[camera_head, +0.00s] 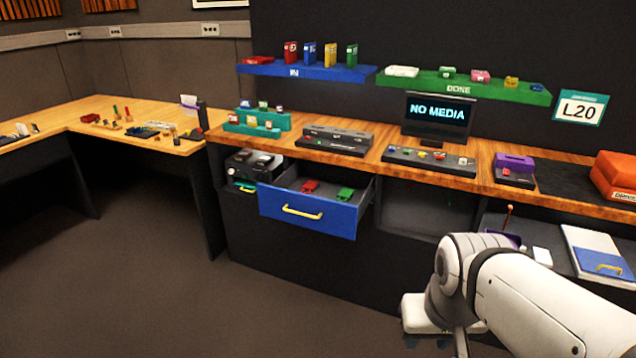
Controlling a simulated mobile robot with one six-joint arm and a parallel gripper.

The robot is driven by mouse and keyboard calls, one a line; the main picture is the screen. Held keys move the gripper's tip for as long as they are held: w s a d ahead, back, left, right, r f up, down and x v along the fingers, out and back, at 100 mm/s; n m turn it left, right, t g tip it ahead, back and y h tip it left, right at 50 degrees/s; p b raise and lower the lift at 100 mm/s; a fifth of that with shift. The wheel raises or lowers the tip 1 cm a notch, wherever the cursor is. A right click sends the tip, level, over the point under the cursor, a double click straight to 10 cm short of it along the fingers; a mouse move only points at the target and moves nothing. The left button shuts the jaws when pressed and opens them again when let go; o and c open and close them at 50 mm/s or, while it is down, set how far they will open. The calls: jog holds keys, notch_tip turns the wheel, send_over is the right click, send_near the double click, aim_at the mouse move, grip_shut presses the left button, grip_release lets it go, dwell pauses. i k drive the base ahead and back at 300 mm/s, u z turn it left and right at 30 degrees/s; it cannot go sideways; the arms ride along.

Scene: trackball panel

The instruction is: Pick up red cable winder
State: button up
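A small red item (310,186) lies inside the open blue-fronted drawer (306,213), on the left side; it looks like the red cable winder, but it is too small to be sure. A similar green item (345,194) lies to its right in the same drawer. My white arm reaches in from the lower right, well to the right of the drawer and apart from it. I cannot make out my gripper's fingers in this view.
The drawer juts out below the wooden counter (376,158), with a yellow handle (302,212) on its front. A dark box (254,164) stands left of it. Floor before the cabinet is clear.

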aim_at(310, 186)
jog(key=u, duration=0.8)
jog(key=i, duration=2.55)
jog(key=z, duration=0.9)
